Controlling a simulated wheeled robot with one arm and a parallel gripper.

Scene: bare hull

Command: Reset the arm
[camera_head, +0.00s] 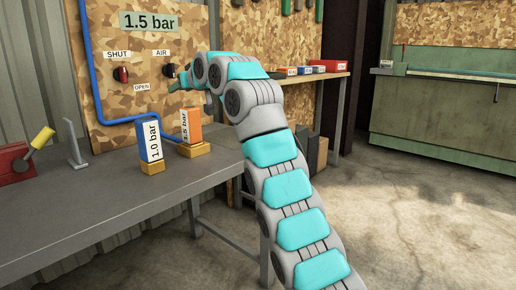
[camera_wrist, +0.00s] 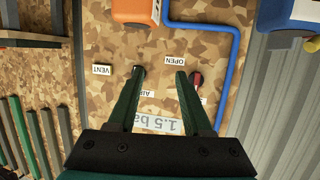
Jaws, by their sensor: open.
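My arm reaches up from the lower right in the head view and bends left toward the camouflage-patterned panel (camera_head: 105,45). My gripper (camera_head: 174,87) shows only in part there, near the panel's black knob (camera_head: 168,70). In the wrist view my gripper (camera_wrist: 159,73) is open, with two green fingers apart and nothing between them. The panel (camera_wrist: 215,50) lies beyond the fingers, its lettering upside down. The left fingertip overlaps a dark knob, and the right fingertip is beside a red knob (camera_wrist: 197,80). I cannot tell whether either finger touches anything.
A blue block (camera_head: 150,137) marked 1.0 bar and an orange block (camera_head: 191,125) marked 1.5 bar stand on yellow bases on the grey table (camera_head: 110,195). A blue pipe (camera_head: 91,60) runs along the panel. A red device (camera_head: 14,161) is at left. Floor at right is clear.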

